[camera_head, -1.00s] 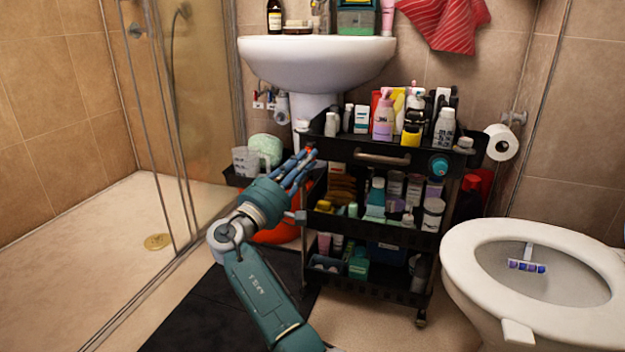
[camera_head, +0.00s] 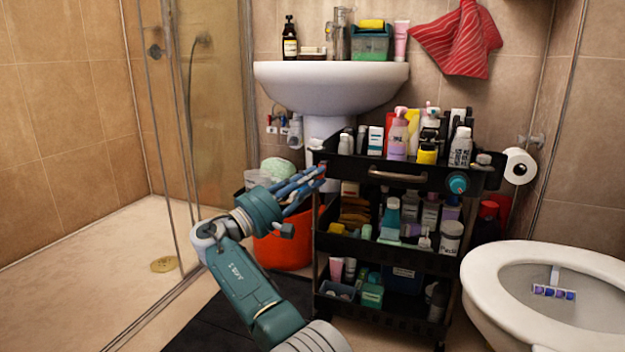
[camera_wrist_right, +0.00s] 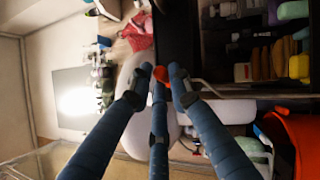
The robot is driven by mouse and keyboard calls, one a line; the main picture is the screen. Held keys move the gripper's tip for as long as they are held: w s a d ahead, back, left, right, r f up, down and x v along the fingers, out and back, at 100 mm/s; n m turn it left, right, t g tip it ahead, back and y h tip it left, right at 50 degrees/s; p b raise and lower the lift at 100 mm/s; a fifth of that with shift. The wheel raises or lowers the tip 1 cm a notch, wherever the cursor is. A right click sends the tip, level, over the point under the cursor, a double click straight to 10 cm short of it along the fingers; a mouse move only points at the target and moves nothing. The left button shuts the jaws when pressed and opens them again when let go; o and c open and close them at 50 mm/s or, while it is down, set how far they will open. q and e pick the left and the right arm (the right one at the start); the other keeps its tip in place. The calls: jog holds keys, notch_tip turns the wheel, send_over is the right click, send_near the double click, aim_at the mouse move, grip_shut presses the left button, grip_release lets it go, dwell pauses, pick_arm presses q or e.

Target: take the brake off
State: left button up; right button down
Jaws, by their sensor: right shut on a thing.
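The black cart (camera_head: 335,160) stands in front of the sink, loaded with bottles on several tiers. My right gripper (camera_head: 318,177) is at the cart's upper left corner, with its blue fingers pointing at the side of the top tray. In the right wrist view the fingers (camera_wrist_right: 160,74) are closed together around a small orange-red part (camera_wrist_right: 158,90). This part could be the brake's lever, but the fingers cover most of it. A thin metal bar (camera_wrist_right: 240,94) runs along the cart next to the fingertips. My left gripper is not in view.
An orange bucket (camera_head: 280,248) stands left of the cart, close under my right arm. The toilet (camera_head: 490,290) is close on the cart's right. A sink (camera_head: 330,85) is behind it. A dark mat (camera_head: 225,320) lies on the floor, with the shower to the left.

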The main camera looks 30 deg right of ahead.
jog(key=shift+w+f, duration=0.1)
jog(key=shift+f, duration=0.35)
jog(key=c, duration=1.7)
grip_release()
jog(key=shift+w+f, duration=0.1)
jog(key=shift+c, duration=0.2)
jog(key=shift+r, duration=0.25)
jog(key=shift+a, duration=0.1)
jog(key=v, duration=1.1)
jog(key=shift+s+a, duration=0.25)
jog(key=shift+a, duration=0.1)
jog(key=shift+f, duration=0.15)
